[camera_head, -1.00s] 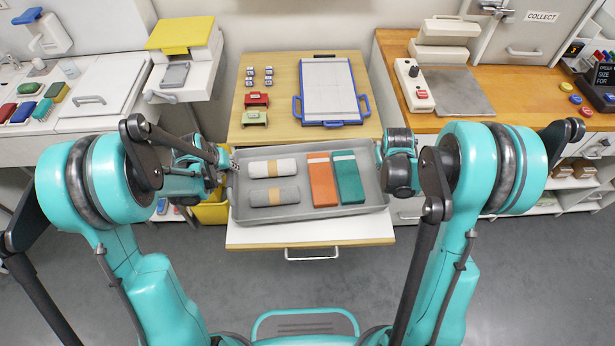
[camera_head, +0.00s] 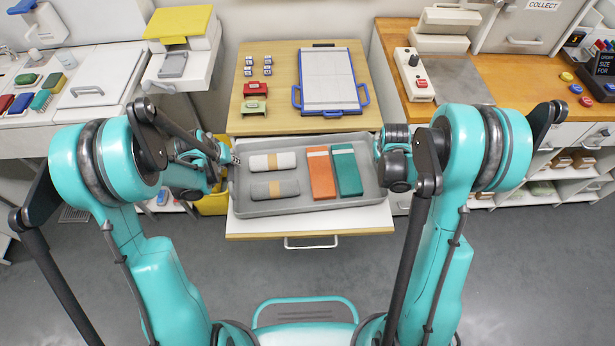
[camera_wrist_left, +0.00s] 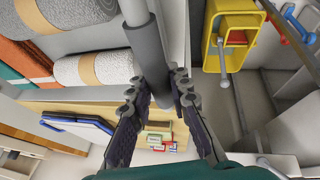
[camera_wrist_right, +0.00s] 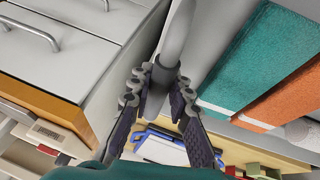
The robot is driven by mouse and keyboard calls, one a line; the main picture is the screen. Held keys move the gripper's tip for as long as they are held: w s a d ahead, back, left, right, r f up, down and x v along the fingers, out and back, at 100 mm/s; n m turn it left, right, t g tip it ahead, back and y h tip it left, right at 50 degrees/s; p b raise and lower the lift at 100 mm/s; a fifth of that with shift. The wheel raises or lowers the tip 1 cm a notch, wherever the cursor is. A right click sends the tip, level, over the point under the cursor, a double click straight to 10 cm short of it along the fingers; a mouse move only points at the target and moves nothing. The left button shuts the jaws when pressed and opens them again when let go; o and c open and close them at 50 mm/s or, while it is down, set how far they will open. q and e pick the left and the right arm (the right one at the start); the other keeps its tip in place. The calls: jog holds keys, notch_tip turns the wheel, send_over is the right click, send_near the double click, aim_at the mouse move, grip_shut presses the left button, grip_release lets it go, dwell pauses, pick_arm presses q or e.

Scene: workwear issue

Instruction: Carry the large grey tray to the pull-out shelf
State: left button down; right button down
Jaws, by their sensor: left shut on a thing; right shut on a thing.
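The large grey tray (camera_head: 300,208) is level over the white pull-out shelf (camera_head: 350,222); whether it touches the shelf I cannot tell. It carries a white roll (camera_head: 286,160), a grey roll (camera_head: 290,187), an orange pack (camera_head: 321,175) and a teal pack (camera_head: 348,172). My left gripper (camera_head: 230,160) is shut on the tray's left end; the left wrist view shows its fingers (camera_wrist_left: 163,90) around a grey bar. My right gripper (camera_head: 380,158) is at the right end, mostly hidden by its wrist; the right wrist view shows its fingers (camera_wrist_right: 162,88) shut on the other bar.
Behind the tray, the wooden top (camera_head: 265,120) holds a blue-framed board (camera_head: 330,85), a red block (camera_head: 255,89), a green block (camera_head: 253,107) and several small boxes. A yellow bin (camera_head: 213,204) is at left below. The shelf's handle (camera_head: 312,243) faces me over clear floor.

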pick_arm(q)
jog(key=shift+f, duration=0.7)
pick_arm(e)
jog(key=shift+f, duration=0.7)
pick_arm(q)
jog(key=c, duration=1.4)
grip_release()
pick_arm(e)
jog(key=c, duration=1.4)
grip_release()
jog(key=shift+s, duration=0.1)
pick_arm(q)
jog(key=v, duration=1.1)
jog(key=shift+s+r, duration=0.2)
jog(key=shift+r, duration=0.15)
pick_arm(e)
jog(key=v, duration=1.2)
